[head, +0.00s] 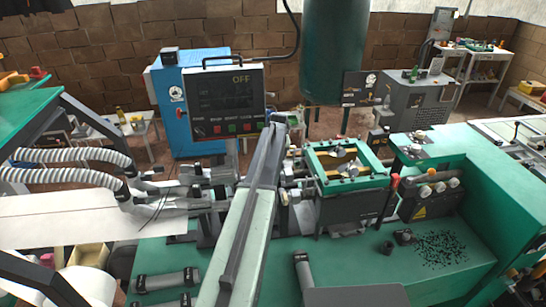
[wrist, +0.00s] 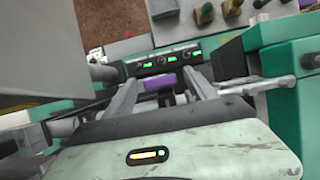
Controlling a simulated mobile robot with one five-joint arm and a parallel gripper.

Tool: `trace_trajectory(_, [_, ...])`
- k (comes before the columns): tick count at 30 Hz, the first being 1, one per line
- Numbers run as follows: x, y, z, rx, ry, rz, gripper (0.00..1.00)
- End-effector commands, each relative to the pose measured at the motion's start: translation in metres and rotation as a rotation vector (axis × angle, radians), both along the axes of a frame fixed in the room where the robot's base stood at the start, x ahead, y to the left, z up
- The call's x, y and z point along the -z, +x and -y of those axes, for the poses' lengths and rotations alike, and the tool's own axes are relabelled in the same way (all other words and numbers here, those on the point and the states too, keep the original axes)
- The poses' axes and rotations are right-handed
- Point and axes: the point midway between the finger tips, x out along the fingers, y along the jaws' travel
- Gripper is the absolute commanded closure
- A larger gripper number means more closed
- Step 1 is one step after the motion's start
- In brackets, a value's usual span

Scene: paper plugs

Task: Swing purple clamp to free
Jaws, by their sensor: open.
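In the wrist view a small purple piece (wrist: 157,81), which looks like the purple clamp, lies straight ahead, between the lines of my two fingers. My gripper (wrist: 162,87) is open, with one grey finger on each side of the purple piece. I cannot tell whether the fingers touch it or stop short of it. Only its upper part shows clearly. In the head view my arm reaches forward over the green machine, and I cannot make out the purple clamp or the fingertips there.
A dark strip with green lights (wrist: 160,61) lies just beyond the purple piece. In the head view a control box reading OFF (head: 231,103) stands left of the arm's far end. A green-framed unit (head: 346,166) stands close to its right. Ribbed hoses (head: 72,155) lie left.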

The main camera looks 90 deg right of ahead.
Motion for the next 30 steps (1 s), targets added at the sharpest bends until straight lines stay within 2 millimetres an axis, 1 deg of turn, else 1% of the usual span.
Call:
trace_trajectory(6, [0.000,0.001,-0.001,-0.002,0.002,-0.001,0.35])
trace_trajectory(10, [-0.009,0.000,-0.003,-0.002,0.002,-0.001,0.35])
trace_trajectory(14, [-0.028,-0.001,-0.010,-0.002,0.002,-0.001,0.35])
trace_trajectory(19, [-0.059,-0.002,-0.022,-0.001,0.001,-0.001,0.35])
trace_trajectory(22, [-0.072,-0.002,-0.028,-0.002,0.001,-0.001,0.35])
trace_trajectory(25, [-0.075,-0.002,-0.030,-0.002,0.001,-0.001,0.35])
trace_trajectory(30, [-0.072,-0.002,-0.030,-0.002,0.001,-0.001,0.35])
